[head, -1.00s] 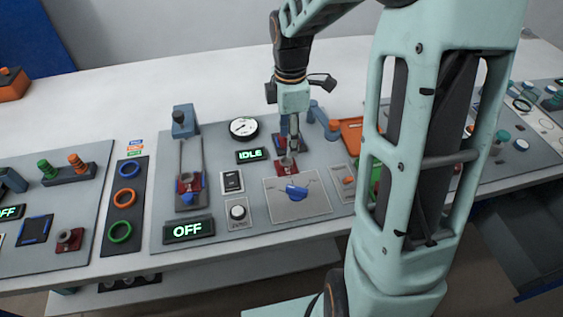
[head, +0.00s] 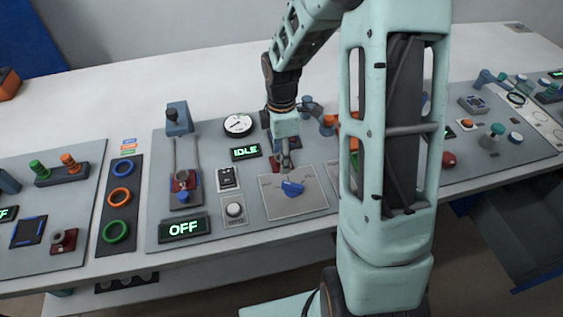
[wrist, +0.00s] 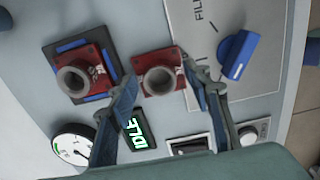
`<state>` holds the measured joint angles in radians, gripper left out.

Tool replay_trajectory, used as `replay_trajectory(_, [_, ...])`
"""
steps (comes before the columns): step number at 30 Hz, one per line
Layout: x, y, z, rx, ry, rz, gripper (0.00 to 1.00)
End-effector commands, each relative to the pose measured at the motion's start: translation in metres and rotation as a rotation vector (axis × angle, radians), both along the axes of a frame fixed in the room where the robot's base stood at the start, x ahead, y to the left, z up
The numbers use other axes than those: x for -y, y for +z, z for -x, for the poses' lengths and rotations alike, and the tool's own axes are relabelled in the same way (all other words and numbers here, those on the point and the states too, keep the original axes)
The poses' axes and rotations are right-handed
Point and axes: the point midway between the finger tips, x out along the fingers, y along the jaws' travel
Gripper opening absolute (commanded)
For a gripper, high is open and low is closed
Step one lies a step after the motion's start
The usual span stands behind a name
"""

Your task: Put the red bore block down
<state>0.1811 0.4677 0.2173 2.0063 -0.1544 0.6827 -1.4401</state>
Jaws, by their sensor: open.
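In the wrist view, a red block with a grey round bore (wrist: 158,80) stands on the grey panel between the two fingers of my gripper (wrist: 160,75). The fingers are open, one at each side of the block; I cannot tell whether either touches it. A second red bore block (wrist: 82,78) sits to the left in a dark square holder with blue edge bars (wrist: 52,58). In the head view, my gripper (head: 286,163) points down at the panel behind the blue knob (head: 292,188) and mostly hides both blocks.
The blue knob (wrist: 238,54) is right of the fingers. The IDLE display (wrist: 136,130) and a round gauge (wrist: 73,146) lie nearby. In the head view, another red block (head: 185,180) sits in a slide, left of a switch (head: 228,179). The table behind is clear.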

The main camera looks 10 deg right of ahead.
Motion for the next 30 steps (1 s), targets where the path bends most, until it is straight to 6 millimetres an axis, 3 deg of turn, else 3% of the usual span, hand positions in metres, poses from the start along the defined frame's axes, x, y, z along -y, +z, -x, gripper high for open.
replay_trajectory(2, [0.000, 0.000, 0.000, 0.000, 0.000, 0.000, 0.39])
replay_trajectory(12, [0.000, 0.000, 0.000, 0.000, 0.000, 0.000, 0.01])
replay_trajectory(23, [0.000, 0.002, 0.000, 0.001, -0.001, 0.000, 0.00])
replay_trajectory(30, [0.001, 0.015, 0.000, 0.001, -0.001, 0.000, 0.00])
